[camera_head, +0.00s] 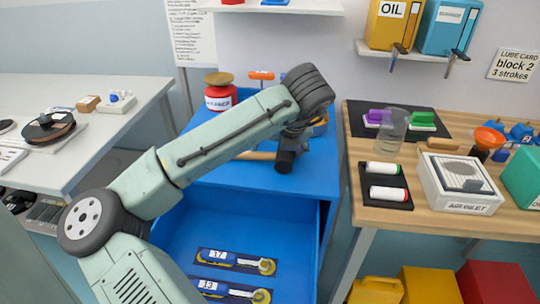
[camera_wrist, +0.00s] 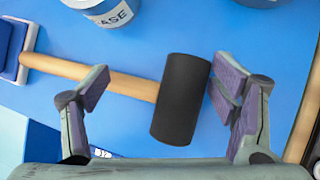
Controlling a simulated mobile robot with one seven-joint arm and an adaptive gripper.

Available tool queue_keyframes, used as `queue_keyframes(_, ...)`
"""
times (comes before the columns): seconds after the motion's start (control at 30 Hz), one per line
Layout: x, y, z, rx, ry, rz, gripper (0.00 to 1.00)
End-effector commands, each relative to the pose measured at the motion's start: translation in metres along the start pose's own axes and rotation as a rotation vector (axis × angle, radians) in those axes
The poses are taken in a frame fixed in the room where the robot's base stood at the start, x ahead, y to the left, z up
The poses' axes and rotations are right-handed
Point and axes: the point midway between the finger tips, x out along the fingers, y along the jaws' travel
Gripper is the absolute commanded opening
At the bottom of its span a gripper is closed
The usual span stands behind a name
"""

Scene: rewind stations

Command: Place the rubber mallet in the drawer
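The rubber mallet (camera_wrist: 180,98) lies on the blue cabinet top, with a black cylindrical head and a pale wooden handle running left. In the head view its handle (camera_head: 257,156) shows left of my wrist. My gripper (camera_wrist: 160,88) is open above the mallet. One finger overlaps the handle in the picture and the other is just right of the black head. Contact cannot be told. The blue drawer (camera_head: 178,236) below is pulled open. Two wrenches lie in it on dark mats labelled 17 (camera_head: 235,261) and 13 (camera_head: 231,291).
A red can (camera_head: 220,96) stands at the cabinet top's back left, with an orange-handled tool (camera_head: 262,76) nearby. A wooden bench (camera_head: 440,215) with an air inlet box (camera_head: 457,184) stands right. A white table (camera_head: 105,135) stands left. The drawer's left side is partly hidden by my arm.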

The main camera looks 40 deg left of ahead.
Motion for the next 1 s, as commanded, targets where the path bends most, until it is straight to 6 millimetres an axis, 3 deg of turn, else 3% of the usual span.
queue_keyframes(1.0, 0.0004, 0.0005, -0.0003, -0.001, 0.001, 0.001, 0.07)
